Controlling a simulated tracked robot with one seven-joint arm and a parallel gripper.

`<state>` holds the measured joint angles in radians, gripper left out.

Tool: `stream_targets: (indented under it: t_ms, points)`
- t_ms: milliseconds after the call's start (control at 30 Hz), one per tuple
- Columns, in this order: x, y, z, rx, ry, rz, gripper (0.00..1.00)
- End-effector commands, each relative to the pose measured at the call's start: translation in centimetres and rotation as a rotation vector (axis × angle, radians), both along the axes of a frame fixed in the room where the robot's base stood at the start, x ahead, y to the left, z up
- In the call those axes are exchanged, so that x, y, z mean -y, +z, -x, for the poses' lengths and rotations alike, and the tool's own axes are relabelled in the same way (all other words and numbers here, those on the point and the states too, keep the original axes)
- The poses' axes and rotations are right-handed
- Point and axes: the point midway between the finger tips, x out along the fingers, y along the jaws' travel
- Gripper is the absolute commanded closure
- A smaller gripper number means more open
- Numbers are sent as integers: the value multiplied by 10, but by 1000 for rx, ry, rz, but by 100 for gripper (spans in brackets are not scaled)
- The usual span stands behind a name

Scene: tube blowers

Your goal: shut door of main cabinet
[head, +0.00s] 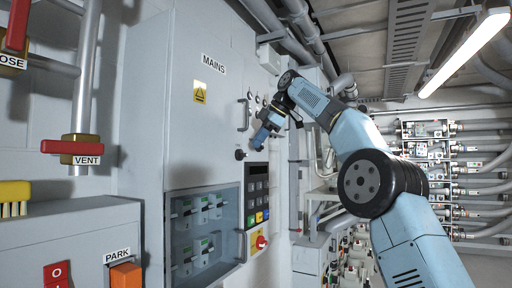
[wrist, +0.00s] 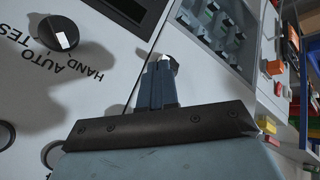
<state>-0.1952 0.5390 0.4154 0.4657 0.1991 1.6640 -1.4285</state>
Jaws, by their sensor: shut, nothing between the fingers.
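The main cabinet (head: 140,105) is a tall pale grey box at the left centre of the head view. Its door (head: 205,135) carries a MAINS label, a yellow warning sign and a metal handle (head: 243,115). I cannot tell whether a gap is left at the door's edge.
A windowed breaker panel (head: 205,238) and a red-yellow switch (head: 260,242) sit low on the cabinet. The wrist view shows an AUTO/HAND/TEST knob (wrist: 58,36). A PARK box (head: 75,235) stands at left. Pipes (head: 480,170) line the right wall.

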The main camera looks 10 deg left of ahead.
Motion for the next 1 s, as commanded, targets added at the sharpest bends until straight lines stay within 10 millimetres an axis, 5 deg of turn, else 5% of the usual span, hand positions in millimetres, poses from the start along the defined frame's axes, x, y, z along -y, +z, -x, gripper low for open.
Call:
stream_targets:
  t_ms: [667, 1000]
  points:
    - [33, 15, 14, 2, -3, -1, 100]
    - [70, 14, 27, 3, -7, 0, 100]
